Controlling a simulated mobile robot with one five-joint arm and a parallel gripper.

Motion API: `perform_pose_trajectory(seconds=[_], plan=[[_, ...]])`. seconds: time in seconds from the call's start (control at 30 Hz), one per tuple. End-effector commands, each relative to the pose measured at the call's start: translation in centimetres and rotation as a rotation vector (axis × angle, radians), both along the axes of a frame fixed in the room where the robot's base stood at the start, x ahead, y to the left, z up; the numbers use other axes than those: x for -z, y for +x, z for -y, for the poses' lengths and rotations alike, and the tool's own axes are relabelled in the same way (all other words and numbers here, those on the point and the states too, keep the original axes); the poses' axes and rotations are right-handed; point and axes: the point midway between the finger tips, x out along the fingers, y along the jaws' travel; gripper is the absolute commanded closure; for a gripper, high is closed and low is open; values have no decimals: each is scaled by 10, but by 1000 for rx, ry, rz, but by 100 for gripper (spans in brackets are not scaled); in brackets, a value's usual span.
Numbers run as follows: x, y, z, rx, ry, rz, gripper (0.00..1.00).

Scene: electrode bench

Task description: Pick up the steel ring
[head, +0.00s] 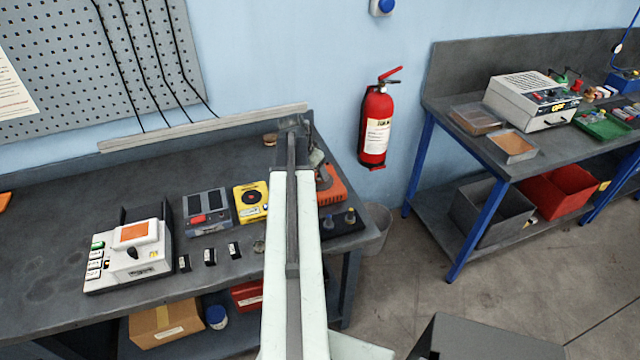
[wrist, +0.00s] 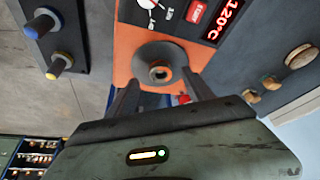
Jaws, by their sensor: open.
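My gripper (wrist: 161,84) is open, its two fingers pointing at an orange device with a lit 120°C display (wrist: 228,18). Between the fingertips in the wrist view is a round grey metal piece (wrist: 143,54) with a small ring-shaped top and a brownish centre. It seems to be on the orange device; I cannot tell for sure that it is the steel ring. In the head view my arm covers part of the orange device (head: 332,186), and my gripper (head: 314,155) is small above it.
A dark block with blue and yellow knobs (head: 340,222) stands at the bench's right end. A yellow device (head: 250,201), a grey device (head: 208,211) and a white device (head: 130,255) stand to the left. Small brownish round pieces (wrist: 301,56) lie right of the orange device.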

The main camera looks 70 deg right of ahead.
Motion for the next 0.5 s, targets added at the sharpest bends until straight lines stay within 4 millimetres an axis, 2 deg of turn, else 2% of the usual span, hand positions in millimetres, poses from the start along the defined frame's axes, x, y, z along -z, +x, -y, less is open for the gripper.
perform_pose_trajectory(seconds=[0.03, 0.1, 0.37, 0.47, 0.5], plan=[[19, 1, 5, 0, 0, 0, 39], [28, -2, 9, 0, 0, 0, 39], [26, -3, 11, 0, 0, 0, 39], [26, -4, 11, 1, 0, 0, 64], [26, -4, 11, 1, 0, 0, 76]])
